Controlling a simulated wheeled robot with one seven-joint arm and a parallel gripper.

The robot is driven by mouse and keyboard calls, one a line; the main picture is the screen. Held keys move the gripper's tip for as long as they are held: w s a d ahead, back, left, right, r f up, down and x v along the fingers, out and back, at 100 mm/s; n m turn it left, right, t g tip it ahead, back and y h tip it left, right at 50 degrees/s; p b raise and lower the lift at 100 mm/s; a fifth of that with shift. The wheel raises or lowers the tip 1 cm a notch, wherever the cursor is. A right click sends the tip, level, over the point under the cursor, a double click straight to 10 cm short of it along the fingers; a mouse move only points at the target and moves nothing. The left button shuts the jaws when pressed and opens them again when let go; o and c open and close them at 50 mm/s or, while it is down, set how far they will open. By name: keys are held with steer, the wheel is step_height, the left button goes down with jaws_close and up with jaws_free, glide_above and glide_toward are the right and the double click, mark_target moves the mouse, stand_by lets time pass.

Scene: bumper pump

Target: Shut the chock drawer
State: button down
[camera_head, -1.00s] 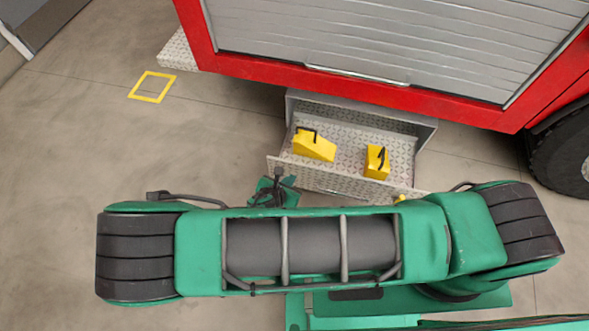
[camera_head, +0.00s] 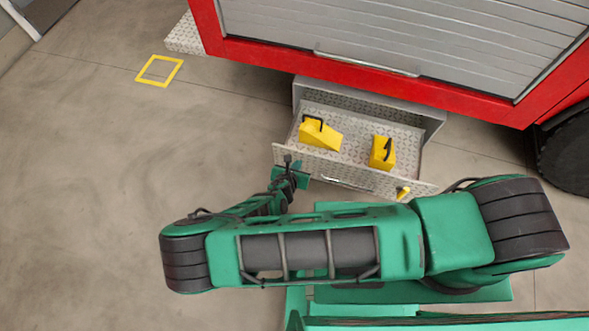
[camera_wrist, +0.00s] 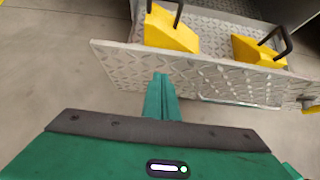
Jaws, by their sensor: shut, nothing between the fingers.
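The chock drawer (camera_head: 355,171) is pulled out from its grey housing under the red vehicle. Its tread-plate front, with a bar handle, also shows in the wrist view (camera_wrist: 125,65). Two yellow chocks with black handles lie in it, the left chock (camera_head: 320,135) and the right chock (camera_head: 382,152). My gripper (camera_head: 291,164) is by the left part of the drawer front, on its outer side. In the wrist view its closed fingers (camera_wrist: 161,78) point at the front panel. They are shut and empty. I cannot tell whether they touch the panel.
The red vehicle body (camera_head: 260,55) with a grey roller shutter (camera_head: 390,35) stands above the drawer. A dark tyre (camera_head: 567,150) is at the right. A yellow square (camera_head: 159,70) is marked on the floor. The floor at the left is clear.

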mark_target(302, 154)
steer(key=shift+w+d+r, duration=0.1)
steer(key=shift+w+d, duration=0.1)
steer(key=shift+w, duration=0.6)
steer(key=shift+w+d, duration=0.2)
steer(key=shift+w, duration=0.6)
